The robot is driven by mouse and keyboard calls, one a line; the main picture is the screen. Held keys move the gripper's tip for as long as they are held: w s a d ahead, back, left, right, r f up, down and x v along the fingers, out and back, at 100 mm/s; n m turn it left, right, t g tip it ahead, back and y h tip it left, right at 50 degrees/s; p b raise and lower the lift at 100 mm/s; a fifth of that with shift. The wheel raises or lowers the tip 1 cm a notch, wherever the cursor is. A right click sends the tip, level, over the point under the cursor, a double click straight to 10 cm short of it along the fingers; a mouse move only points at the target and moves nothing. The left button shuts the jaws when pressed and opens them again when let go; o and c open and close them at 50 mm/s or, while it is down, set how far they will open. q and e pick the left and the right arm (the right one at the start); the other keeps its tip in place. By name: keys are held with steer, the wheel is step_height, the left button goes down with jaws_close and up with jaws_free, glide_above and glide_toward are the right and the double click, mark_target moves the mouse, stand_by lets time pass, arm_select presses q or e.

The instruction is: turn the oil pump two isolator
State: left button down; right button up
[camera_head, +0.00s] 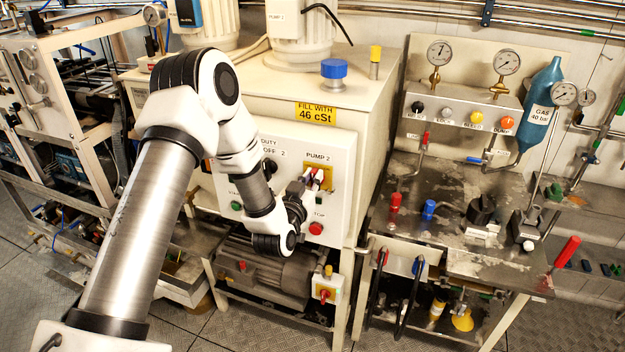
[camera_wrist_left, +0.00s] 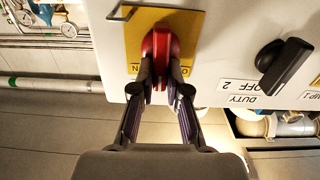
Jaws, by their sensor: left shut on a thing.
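The pump two isolator is a red rotary handle (camera_wrist_left: 160,45) on a yellow plate (camera_wrist_left: 196,28), set in the white panel under the "PUMP 2" label. In the head view its yellow plate (camera_head: 329,172) shows beside my gripper, with the handle partly covered. My left gripper (camera_head: 312,180) reaches the panel from the left. In the wrist view the left fingertips (camera_wrist_left: 161,88) are closed around both sides of the red handle. The handle stands along the line of the fingers, with plate lettering partly hidden on either side. My right gripper is in neither view.
A black duty selector knob (camera_wrist_left: 283,64) is on the same panel, beside the isolator. A red stop button (camera_head: 316,228) and a green button (camera_head: 236,205) sit lower on it. A motor (camera_head: 262,272) is below. A gauge bench (camera_head: 470,255) stands to the right.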

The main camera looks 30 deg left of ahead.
arm_select(q)
steer(key=shift+s+a+f+n+b, duration=0.1)
steer(key=shift+a+f+n+b, duration=0.2)
steer(key=shift+n+b, duration=2.75)
steer(key=shift+s+a+f+n+b, duration=0.1)
steer(key=shift+a+f+n+b, duration=0.25)
steer(key=shift+n+b, duration=2.65)
steer(key=shift+s+a+f+n+b, duration=0.15)
steer(key=shift+f+n+b, duration=0.3)
steer(key=shift+n+b, duration=2.55)
steer(key=shift+w+b, duration=0.1)
steer(key=shift+b, duration=0.2)
steer(key=c, duration=1.2)
jaws_free()
steer(key=shift+r, duration=0.1)
steer(key=shift+o, duration=0.2)
steer(key=v, duration=0.7)
